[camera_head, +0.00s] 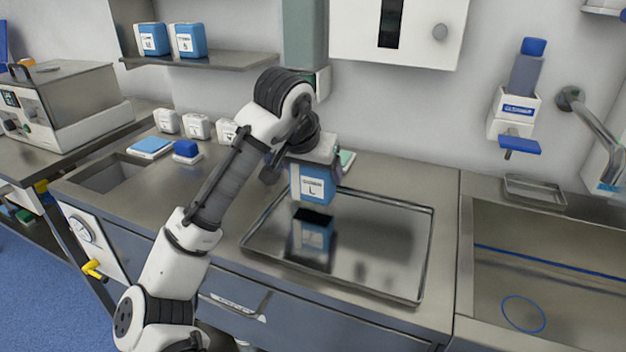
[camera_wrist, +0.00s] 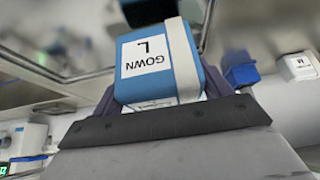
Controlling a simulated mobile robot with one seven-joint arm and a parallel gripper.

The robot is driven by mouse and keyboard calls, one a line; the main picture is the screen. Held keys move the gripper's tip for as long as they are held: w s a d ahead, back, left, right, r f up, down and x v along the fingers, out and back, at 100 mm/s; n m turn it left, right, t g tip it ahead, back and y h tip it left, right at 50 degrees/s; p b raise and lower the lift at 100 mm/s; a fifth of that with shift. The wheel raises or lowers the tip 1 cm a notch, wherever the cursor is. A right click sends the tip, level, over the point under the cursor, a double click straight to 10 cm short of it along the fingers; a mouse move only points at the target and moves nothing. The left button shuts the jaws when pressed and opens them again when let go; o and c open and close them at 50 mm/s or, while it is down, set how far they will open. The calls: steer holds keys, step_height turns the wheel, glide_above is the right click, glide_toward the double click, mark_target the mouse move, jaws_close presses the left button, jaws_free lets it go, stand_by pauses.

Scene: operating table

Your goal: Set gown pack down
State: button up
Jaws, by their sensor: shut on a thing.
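The gown pack (camera_head: 313,184) is a blue block with a white label reading "L". My gripper (camera_head: 313,160) is shut on it from above and holds it over the left back part of a shiny metal tray (camera_head: 385,278). A gap shows between the pack and its reflection in the tray, so it hangs above the surface. In the wrist view the gown pack (camera_wrist: 158,62) sits between the fingers, its label reading "GOWN L". The pack's far side is hidden.
Two more blue packs (camera_head: 172,40) stand on the wall shelf (camera_head: 215,61). Small white containers (camera_head: 197,126) and a blue block (camera_head: 186,149) lie left of my arm. A sink (camera_head: 560,270) is at the right. The tray's middle and right are bare.

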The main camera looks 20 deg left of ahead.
steer(key=shift+f, duration=1.2)
steer(key=shift+f, duration=0.15)
steer(key=o, duration=1.1)
steer(key=shift+c, duration=0.2)
steer(key=shift+r, duration=0.3)
steer(key=v, duration=1.1)
steer(key=shift+s+r, duration=0.25)
steer(key=shift+r, duration=0.05)
